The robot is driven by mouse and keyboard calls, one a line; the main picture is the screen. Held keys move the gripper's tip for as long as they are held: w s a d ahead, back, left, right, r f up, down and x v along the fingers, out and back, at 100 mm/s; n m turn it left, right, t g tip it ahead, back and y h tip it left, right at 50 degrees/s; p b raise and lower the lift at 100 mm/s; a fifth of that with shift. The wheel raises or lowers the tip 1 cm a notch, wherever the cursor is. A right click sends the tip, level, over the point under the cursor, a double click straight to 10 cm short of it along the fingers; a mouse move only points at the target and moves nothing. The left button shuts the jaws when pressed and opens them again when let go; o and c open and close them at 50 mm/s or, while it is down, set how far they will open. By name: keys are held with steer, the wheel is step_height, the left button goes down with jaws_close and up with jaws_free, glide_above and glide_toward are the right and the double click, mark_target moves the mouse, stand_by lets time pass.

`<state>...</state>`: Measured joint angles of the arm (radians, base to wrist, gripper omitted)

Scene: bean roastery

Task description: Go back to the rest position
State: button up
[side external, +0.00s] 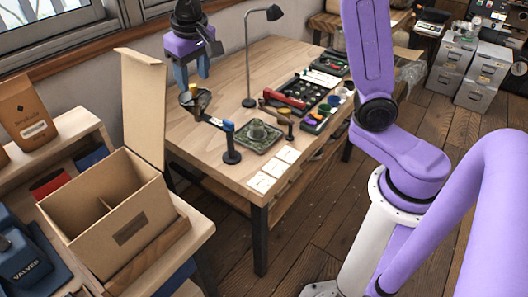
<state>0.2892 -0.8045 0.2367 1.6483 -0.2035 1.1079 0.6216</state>
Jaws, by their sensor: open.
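My gripper (192,76) hangs above the back left part of the wooden table (185,135), its blue fingers pointing down and spread apart. Nothing shows between the fingers. It is above a small round holder (196,98) with a yellow piece at its edge. Whether anything touches the fingertips is hard to tell at this size.
A black desk lamp (248,60) stands right of my gripper. A black stand (231,147), a green tray (257,137), white cards (274,170) and a black organiser (300,92) occupy the table. An open cardboard box (115,225) stands at the front left.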

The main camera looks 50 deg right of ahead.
steer(key=s+d+f+n, duration=0.2)
steer(key=s+n, duration=0.2)
steer(key=s, duration=0.6)
steer(key=s+d+f+n+g+y, duration=0.1)
steer(key=s+d+f+n, duration=0.1)
steer(key=s, duration=0.9)
steer(key=s+d+f+n+g, duration=0.1)
steer(key=s+d+f+n, duration=0.2)
steer(key=s+n, duration=0.4)
steer(key=s, duration=0.4)
steer(key=shift+f, duration=0.3)
